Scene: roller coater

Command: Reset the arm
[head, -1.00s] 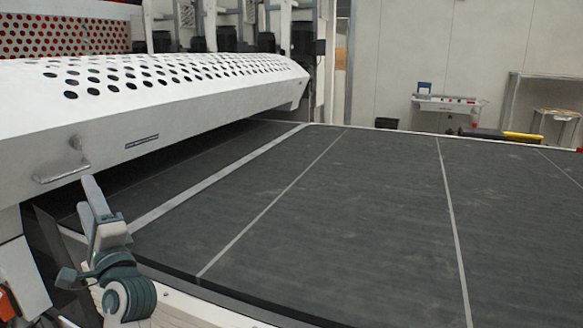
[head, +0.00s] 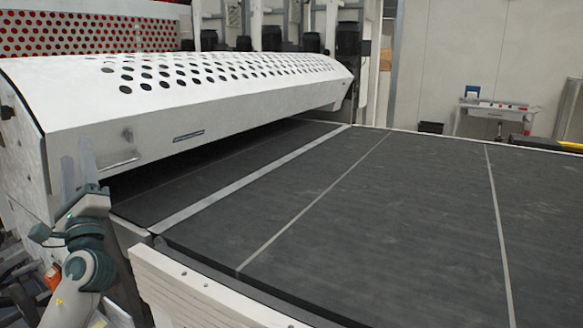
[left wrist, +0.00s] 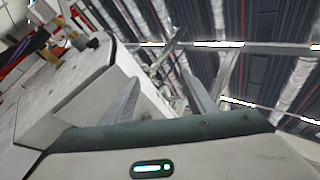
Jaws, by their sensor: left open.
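My left gripper (head: 77,172) is at the lower left of the head view, with its two fingers pointing up and apart. It is open and empty. It is in front of the left end of the white perforated hood of the roller coater (head: 60,80), close to the hood's handle (head: 122,162). Whether it touches the hood cannot be told. In the left wrist view both fingers (left wrist: 160,95) stand apart with nothing between them, tilted toward the ceiling. My right gripper is not in view.
A wide dark conveyor bed (head: 350,210) runs from under the hood to the right, bare and clear. A white edge panel (head: 200,290) borders its near side. A small table (head: 495,115) stands at the back right by the wall.

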